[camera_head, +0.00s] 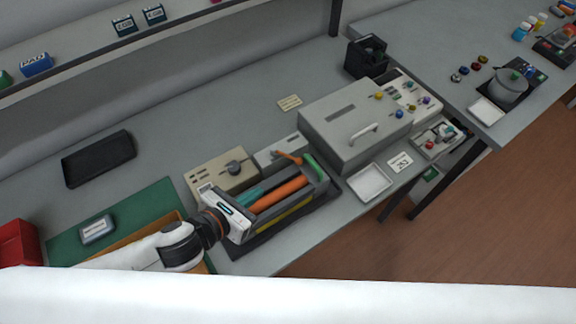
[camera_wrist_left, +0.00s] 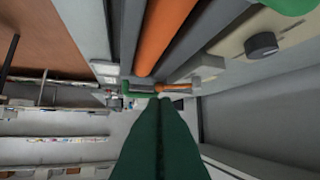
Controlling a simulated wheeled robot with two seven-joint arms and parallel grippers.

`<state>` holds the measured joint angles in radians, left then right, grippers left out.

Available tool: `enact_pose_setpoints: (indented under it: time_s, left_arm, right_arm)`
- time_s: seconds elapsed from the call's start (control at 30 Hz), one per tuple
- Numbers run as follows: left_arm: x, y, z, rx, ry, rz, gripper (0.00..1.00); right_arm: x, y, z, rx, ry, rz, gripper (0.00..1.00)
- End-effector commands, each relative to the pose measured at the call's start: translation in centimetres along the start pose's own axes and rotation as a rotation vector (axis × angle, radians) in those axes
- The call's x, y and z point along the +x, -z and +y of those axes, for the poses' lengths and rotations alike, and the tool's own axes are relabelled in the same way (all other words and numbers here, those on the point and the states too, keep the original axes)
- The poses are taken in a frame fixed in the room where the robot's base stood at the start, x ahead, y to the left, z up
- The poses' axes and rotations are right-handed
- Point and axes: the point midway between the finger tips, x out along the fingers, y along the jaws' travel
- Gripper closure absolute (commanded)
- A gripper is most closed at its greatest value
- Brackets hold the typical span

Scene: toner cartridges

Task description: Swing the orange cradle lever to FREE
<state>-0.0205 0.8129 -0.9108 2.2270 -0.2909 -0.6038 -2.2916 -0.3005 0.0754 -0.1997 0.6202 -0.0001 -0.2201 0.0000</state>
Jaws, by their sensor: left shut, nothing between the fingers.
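The dark grey cradle (camera_head: 318,192) stands on the bench with an orange cylinder (camera_head: 280,193) lying along it. The orange lever (camera_head: 289,158) sticks up at its far end, beside a green curved part (camera_head: 313,166). My left gripper (camera_head: 277,180) reaches over the cradle from its near end, its teal fingers shut and empty alongside the cylinder. In the left wrist view the closed fingers (camera_wrist_left: 160,98) point at a small orange bar (camera_wrist_left: 175,88); I cannot tell whether they touch it. The FREE marking is not readable. My right gripper is not in view.
A beige box with a dark knob (camera_head: 235,168) stands left of the cradle. A large grey box with a handle (camera_head: 355,125) stands to its right, with a white tray (camera_head: 370,182) in front. A green mat (camera_head: 150,212) lies at the left. The bench behind is mostly clear.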

Motion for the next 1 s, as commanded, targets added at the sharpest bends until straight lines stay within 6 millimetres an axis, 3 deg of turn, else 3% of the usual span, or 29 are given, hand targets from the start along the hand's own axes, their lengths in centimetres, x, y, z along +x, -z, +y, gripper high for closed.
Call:
enact_pose_setpoints:
  time_s: [0.27,0.7,1.0]
  left_arm:
    - [1.7,0.2,0.0,-0.004,0.001,0.001,1.00]
    - [10.5,0.3,0.1,-0.006,0.000,0.001,1.00]
    - [13.5,1.1,0.0,-0.004,-0.001,0.000,1.00]
  right_arm:
    - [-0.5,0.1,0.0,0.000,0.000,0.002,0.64]
    - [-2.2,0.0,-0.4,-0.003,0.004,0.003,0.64]
    - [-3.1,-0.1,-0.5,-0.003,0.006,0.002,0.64]
